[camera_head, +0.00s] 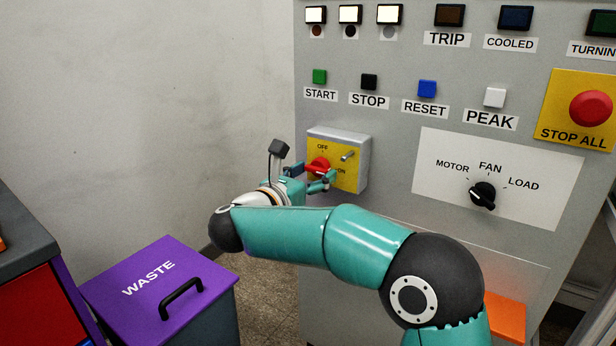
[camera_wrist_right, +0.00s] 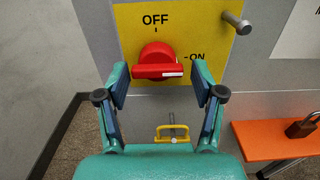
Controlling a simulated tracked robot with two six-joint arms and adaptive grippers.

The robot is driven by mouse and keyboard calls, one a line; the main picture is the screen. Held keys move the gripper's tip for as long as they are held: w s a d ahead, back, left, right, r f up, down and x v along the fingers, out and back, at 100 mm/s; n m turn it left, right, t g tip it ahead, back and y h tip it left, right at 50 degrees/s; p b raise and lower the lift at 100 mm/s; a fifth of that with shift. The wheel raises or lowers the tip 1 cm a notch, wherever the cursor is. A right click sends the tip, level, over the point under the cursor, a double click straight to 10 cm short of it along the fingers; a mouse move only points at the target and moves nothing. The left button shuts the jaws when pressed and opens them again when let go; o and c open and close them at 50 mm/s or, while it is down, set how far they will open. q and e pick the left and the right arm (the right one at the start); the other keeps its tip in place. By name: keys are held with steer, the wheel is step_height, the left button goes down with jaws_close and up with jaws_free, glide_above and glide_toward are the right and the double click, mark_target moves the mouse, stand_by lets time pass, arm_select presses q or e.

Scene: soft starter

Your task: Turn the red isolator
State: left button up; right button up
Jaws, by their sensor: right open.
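The red isolator (camera_head: 319,164) is a rotary knob on a yellow plate (camera_head: 346,179) on the grey panel box. In the right wrist view the knob (camera_wrist_right: 158,62) has its handle lying across, with a white mark at its right end, towards ON. OFF is printed above it. My right gripper (camera_head: 319,176) is at the knob in the head view. In the right wrist view it (camera_wrist_right: 160,86) is open, with one finger either side of the handle's lower side; I cannot tell whether they touch it. My left gripper is not in view.
A metal peg (camera_wrist_right: 236,22) sticks out at the plate's upper right. A yellow hasp (camera_wrist_right: 172,134) is below the knob. An orange shelf (camera_wrist_right: 275,138) with a padlock (camera_wrist_right: 302,125) is at right. A purple waste bin (camera_head: 160,285) stands at left.

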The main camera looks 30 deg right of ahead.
steer(key=shift+w+d, duration=0.25)
steer(key=shift+d, duration=0.3)
